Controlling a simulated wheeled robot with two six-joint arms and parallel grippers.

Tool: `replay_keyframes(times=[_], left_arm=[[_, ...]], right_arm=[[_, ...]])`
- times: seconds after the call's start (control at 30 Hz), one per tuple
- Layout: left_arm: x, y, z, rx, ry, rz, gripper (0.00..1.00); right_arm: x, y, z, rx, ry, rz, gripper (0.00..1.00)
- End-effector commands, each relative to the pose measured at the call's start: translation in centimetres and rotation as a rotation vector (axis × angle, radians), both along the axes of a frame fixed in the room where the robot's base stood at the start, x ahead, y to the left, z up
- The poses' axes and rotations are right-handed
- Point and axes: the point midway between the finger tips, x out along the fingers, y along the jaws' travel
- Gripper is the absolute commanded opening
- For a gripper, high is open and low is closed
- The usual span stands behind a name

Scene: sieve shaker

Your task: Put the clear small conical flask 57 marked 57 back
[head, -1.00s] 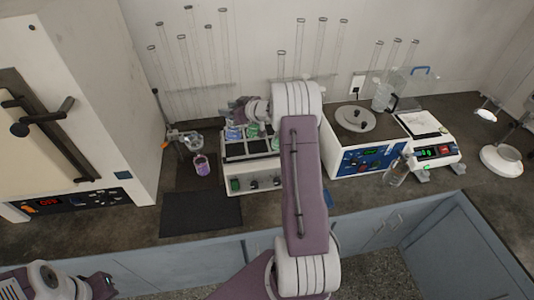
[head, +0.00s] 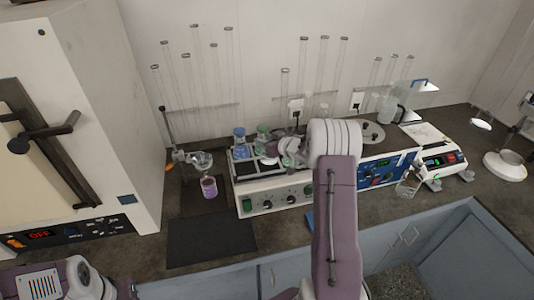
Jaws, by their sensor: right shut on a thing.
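My right arm reaches over the bench to the multi-place shaker (head: 290,193). My right gripper (head: 279,150) is over the shaker's platform, its fingers partly hidden by its own wrist. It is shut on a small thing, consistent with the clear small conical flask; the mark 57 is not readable. The platform's right part is hidden behind my arm.
A stand with a funnel (head: 200,160) holds over a purple-filled beaker (head: 209,187). A dark mat (head: 210,240) lies in front. An oven (head: 70,130) is at the left. A balance (head: 438,160) and a glass beaker (head: 408,186) are at the right. Tall tubes stand behind.

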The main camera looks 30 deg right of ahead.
Motion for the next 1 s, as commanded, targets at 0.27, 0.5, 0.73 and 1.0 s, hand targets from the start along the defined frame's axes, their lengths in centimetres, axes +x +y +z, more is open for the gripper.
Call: replay_keyframes(times=[0.27,0.5,0.73,1.0], left_arm=[[0.0,0.0,-0.3,0.000,0.000,0.000,0.00],[0.0,0.0,-0.2,0.000,0.000,0.000,0.00],[0.0,0.0,-0.4,0.000,0.000,0.000,0.00],[0.0,0.0,-0.4,0.000,0.000,0.000,0.00]], right_arm=[[0.0,0.0,-3.2,0.001,0.002,0.001,0.00],[0.0,0.0,-3.8,-0.002,-0.001,0.000,0.00],[0.0,0.0,-4.0,-0.001,-0.001,-0.001,0.49],[0.0,0.0,-4.0,-0.001,-0.001,-0.001,0.57]])
